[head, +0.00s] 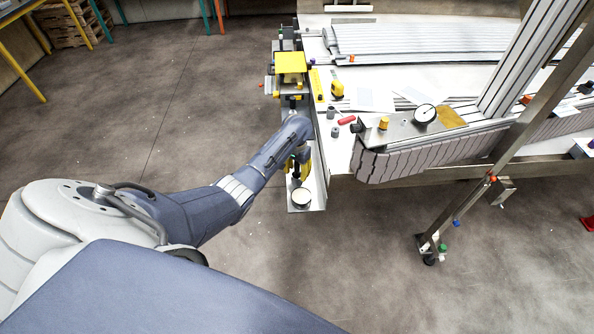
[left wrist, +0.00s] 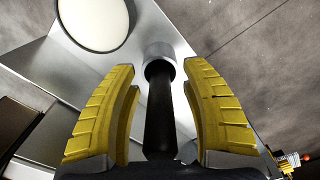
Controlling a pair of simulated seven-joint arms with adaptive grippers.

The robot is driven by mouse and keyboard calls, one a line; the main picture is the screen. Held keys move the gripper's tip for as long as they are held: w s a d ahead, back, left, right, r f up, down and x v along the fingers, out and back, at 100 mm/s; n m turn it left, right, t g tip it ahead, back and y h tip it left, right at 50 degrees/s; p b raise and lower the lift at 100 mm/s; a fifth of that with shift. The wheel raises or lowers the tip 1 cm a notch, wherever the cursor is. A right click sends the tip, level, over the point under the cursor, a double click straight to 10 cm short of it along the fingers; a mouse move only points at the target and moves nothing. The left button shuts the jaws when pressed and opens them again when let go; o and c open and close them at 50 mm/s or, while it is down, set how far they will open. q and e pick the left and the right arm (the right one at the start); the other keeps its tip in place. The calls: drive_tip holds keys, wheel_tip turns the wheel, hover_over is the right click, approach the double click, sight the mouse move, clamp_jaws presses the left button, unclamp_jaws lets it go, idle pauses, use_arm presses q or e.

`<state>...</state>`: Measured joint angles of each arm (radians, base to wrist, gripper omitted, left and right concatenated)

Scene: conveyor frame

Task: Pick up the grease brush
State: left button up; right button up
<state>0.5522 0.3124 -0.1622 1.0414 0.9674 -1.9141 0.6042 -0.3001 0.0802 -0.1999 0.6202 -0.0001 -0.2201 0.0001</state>
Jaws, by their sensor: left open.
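The grease brush (left wrist: 160,112) has a black handle and a silver metal collar. In the left wrist view it lies between the two yellow fingers of my left gripper (left wrist: 163,75), with a gap on each side. The fingers are open and stand on both sides of the handle. In the head view my left gripper (head: 299,163) is at the left end of the conveyor frame, and the arm partly hides it. The brush's dark handle (head: 296,172) shows only in small part there. My right gripper is not in view.
A round container with a pale top (head: 301,198) stands on a metal shelf (head: 316,188) close to the gripper; its top also shows in the left wrist view (left wrist: 93,22). A yellow-topped device (head: 290,63) stands behind. Small parts and a gauge (head: 424,115) crowd the bench.

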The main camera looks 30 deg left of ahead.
use_arm(q)
drive_tip(key=shift+o, duration=0.3)
clamp_jaws()
idle(0.3)
